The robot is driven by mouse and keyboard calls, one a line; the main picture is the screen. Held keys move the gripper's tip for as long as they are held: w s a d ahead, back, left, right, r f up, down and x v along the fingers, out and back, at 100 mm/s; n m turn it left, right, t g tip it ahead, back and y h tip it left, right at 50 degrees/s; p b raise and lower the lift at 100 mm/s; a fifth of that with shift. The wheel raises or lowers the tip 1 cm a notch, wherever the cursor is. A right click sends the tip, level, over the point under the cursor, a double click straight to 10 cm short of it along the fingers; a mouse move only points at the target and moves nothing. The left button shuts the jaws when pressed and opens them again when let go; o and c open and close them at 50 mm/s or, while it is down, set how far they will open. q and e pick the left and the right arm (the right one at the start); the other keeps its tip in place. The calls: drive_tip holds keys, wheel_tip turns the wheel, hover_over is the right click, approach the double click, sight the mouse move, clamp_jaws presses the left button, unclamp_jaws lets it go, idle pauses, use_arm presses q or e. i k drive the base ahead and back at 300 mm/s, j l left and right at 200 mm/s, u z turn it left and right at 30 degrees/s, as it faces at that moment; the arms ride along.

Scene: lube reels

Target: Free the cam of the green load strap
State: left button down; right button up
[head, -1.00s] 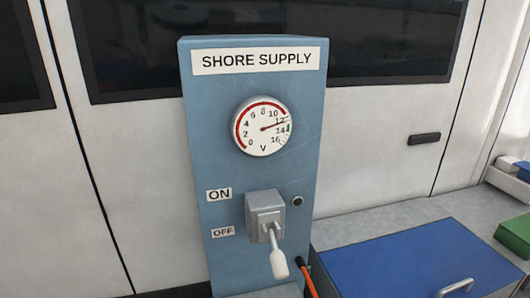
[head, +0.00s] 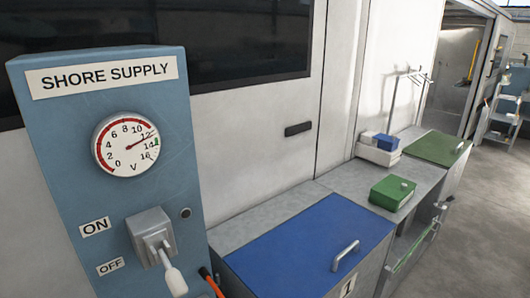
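No green load strap or cam that I can make out shows in the head view. A green box (head: 392,192) with a small knob sits on the grey counter right of centre. A green lid (head: 437,147) lies farther back on the same counter. Neither of my grippers is in the picture.
A blue shore supply post (head: 100,200) with a gauge and a lever (head: 172,278), pointing down by OFF, stands at left. A blue lid (head: 310,245) with a handle covers the near counter. White bins (head: 378,153) stand behind. Open floor (head: 490,220) lies at right.

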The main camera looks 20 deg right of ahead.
sight(452, 198)
drive_tip(key=l+z, duration=0.1)
drive_tip(key=z, duration=0.85)
drive_tip(key=i+l+z, duration=0.1)
drive_tip(key=z, duration=0.9)
drive_tip(key=i+l, duration=0.25)
drive_tip(key=i, duration=0.2)
drive_tip(key=i+l, duration=0.3)
drive_tip(key=i, duration=0.15)
